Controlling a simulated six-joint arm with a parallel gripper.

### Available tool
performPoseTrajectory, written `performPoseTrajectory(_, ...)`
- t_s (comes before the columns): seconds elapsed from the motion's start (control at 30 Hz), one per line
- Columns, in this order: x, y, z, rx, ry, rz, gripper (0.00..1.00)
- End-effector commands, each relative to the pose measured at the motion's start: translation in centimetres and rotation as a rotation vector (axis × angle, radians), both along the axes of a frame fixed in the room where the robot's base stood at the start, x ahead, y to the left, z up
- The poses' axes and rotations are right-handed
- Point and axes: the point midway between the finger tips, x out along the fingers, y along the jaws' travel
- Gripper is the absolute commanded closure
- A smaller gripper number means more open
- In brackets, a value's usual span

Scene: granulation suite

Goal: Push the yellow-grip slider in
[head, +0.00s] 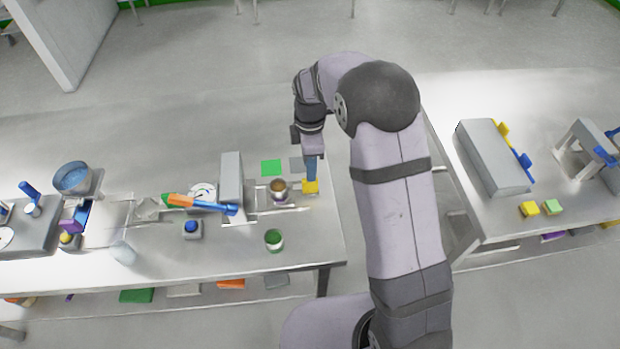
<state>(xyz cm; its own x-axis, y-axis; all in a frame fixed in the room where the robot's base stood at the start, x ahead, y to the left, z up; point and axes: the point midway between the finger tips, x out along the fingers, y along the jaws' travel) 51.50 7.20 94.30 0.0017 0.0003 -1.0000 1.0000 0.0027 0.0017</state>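The yellow grip (310,188) is at the right end of a light slider plate (262,199). The plate sticks out to the right of an upright grey housing (231,176) on the left table. A small brown-topped round container (278,187) is on or beside the plate, left of the grip. My gripper (311,178) points down right at the yellow grip, with its blue-grey fingers just above or touching it. Contact is not clear. The fingers look close together, but I cannot tell whether they are shut or hold anything.
An orange-and-blue tool (200,203) lies left of the housing. A green cup (273,240) stands near the front edge, and a green square (271,167) lies behind the slider. A blue-capped block (192,228) is further left. A second table (520,255) stands right, across a gap.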

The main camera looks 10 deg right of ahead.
Motion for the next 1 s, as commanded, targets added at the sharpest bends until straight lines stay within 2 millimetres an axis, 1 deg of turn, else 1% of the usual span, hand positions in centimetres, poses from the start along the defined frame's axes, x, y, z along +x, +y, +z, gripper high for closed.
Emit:
performPoseTrajectory(0.33,-0.2,0.0,-4.3,-0.001,0.005,-0.002,0.69)
performPoseTrajectory(0.5,-0.1,0.0,-5.8,0.0,0.004,-0.002,0.69)
performPoseTrajectory(0.67,-0.1,0.0,-6.5,0.0,0.001,-0.002,0.69)
performPoseTrajectory(0.9,-0.1,0.0,-6.6,0.0,0.001,-0.002,0.69)
performPoseTrajectory(0.93,-0.1,0.0,-6.6,0.0,0.001,-0.002,0.71)
performPoseTrajectory(0.97,-0.1,0.0,-6.6,0.0,0.001,-0.002,0.78)
performPoseTrajectory(1.0,-0.1,0.0,-6.6,0.0,0.001,-0.002,0.88)
